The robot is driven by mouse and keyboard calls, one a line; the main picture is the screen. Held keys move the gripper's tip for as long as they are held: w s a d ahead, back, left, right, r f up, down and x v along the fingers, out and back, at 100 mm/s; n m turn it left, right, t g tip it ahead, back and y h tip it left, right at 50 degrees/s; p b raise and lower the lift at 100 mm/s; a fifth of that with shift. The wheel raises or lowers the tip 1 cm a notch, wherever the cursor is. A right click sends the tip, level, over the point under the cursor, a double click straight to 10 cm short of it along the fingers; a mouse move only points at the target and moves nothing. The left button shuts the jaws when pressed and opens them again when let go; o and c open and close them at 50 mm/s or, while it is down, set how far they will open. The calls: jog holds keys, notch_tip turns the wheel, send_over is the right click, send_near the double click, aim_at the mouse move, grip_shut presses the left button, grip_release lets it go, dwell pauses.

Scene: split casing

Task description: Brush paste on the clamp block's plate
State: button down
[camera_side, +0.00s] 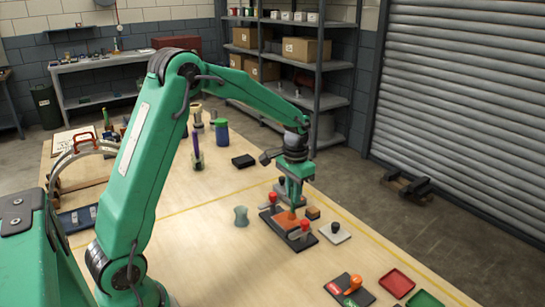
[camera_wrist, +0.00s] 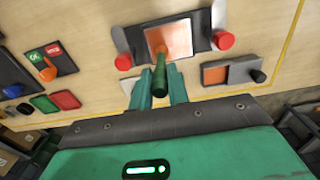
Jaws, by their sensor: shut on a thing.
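The clamp block (camera_side: 292,240) is a dark base with red-knobbed clamps at two ends, on the table below my gripper. Its plate (camera_wrist: 182,38) is a shiny copper-orange square between the two red knobs in the wrist view; in the side view my gripper partly hides it. My gripper (camera_wrist: 160,90) is shut on a brush with a dark green handle (camera_wrist: 160,78). The brush points at the plate, and its orange-brown tip overlaps the plate's lower left part in the wrist view. I cannot tell whether the tip touches the plate.
A pale pad with a black knob (camera_side: 335,232) lies right of the clamp block. A pale waisted cup (camera_side: 241,216) stands left.

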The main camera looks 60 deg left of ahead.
jog(key=shift+r, duration=2.35)
jog(key=shift+r, duration=0.15)
jog(key=shift+r, duration=1.35)
jog(key=shift+s+a, duration=0.1)
